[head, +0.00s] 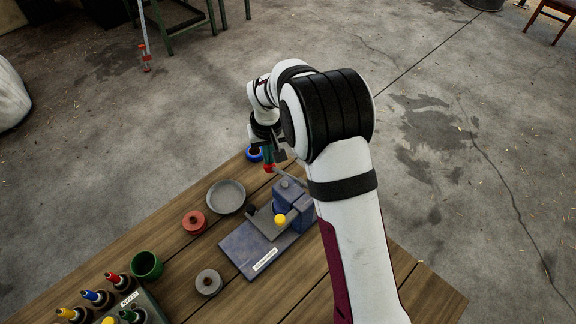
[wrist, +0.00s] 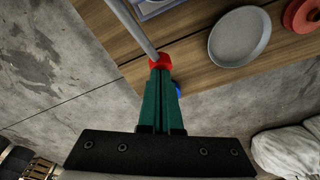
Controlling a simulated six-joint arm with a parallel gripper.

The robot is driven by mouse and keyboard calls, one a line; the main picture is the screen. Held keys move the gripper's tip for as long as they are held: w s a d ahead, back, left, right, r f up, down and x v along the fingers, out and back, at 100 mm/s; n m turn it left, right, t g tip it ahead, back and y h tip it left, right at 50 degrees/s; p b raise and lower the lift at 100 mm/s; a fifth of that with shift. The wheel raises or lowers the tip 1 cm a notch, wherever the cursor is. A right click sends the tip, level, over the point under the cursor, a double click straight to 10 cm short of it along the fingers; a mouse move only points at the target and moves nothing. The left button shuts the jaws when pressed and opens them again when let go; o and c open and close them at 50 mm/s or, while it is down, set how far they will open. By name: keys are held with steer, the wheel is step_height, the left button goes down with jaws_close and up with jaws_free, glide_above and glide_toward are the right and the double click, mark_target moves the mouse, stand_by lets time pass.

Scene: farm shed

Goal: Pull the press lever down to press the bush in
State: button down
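The press stands on the table, with a blue-grey base (head: 238,252) carrying a white label and a blue body (head: 293,212). A yellow knob (head: 280,219) shows at its front. Its grey lever (head: 289,176) runs up and back to a red knob (head: 269,169). In the wrist view, the lever (wrist: 132,28) ends in the red knob (wrist: 160,61) right at my fingertips. My gripper (wrist: 161,72) has its green fingers together; they seem to touch the knob, not wrap it. In the head view, my gripper (head: 268,156) is just above the knob. I cannot make out the bush in the press.
A grey dish (head: 226,197), a red spool (head: 194,222), a grey round part (head: 208,282), a green cup (head: 146,265) and a blue ring (head: 254,154) lie around the press. Several colour-topped tools stand in a holder (head: 150,305) at lower left. My arm covers the table's right side.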

steer(key=shift+f, duration=0.2)
steer(key=shift+s+d+f, duration=0.15)
steer(key=shift+f, duration=0.25)
steer(key=shift+s+d+f, duration=0.1)
steer(key=shift+s+f, duration=0.05)
steer(key=shift+f, duration=0.05)
stand_by(0.4)
step_height(320, 180, up, 13)
stand_by(1.1)
